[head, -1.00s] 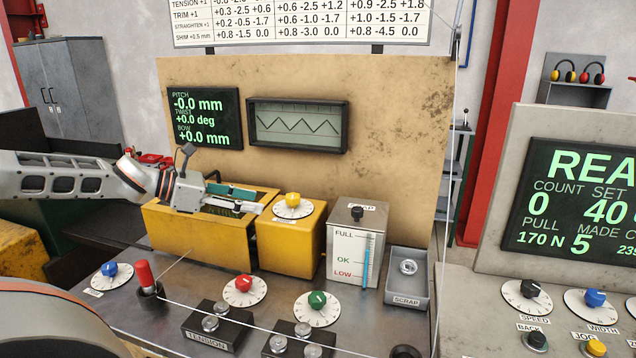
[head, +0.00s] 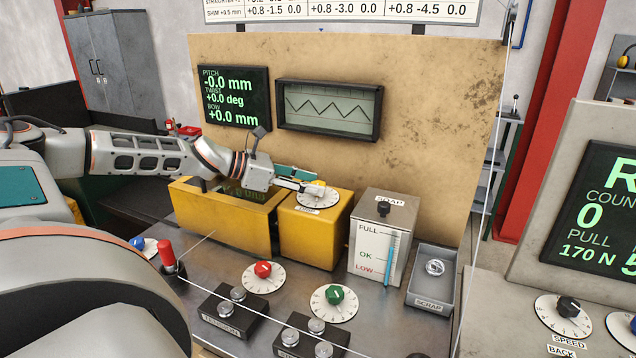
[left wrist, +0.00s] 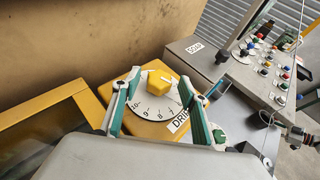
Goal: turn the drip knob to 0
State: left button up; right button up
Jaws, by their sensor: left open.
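The drip knob (left wrist: 161,84) is yellow, with a white mark on its top. It stands on a white numbered dial (left wrist: 150,106) with a DRIP label, and I cannot read its setting surely. The dial (head: 319,202) is on top of a yellow box (head: 308,238); in the head view the knob is hidden behind my gripper. My left gripper (head: 303,184) is open above the dial. In the left wrist view its fingers (left wrist: 160,92) stand apart on either side of the knob, with gaps visible. My right gripper is not in view.
A longer yellow trough (head: 225,222) adjoins on the left. The SOAP tank (head: 372,255) and SCRAP tray (head: 432,276) stand to the right. A red dial knob (head: 263,269), a green knob (head: 335,294) and a red-handled lever (head: 167,253) are in front. A backboard (head: 420,110) rises behind.

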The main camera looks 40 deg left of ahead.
pick_arm(q)
jog(key=shift+b+x, duration=0.8)
jog(key=shift+x, duration=0.4)
jog(key=c, duration=1.1)
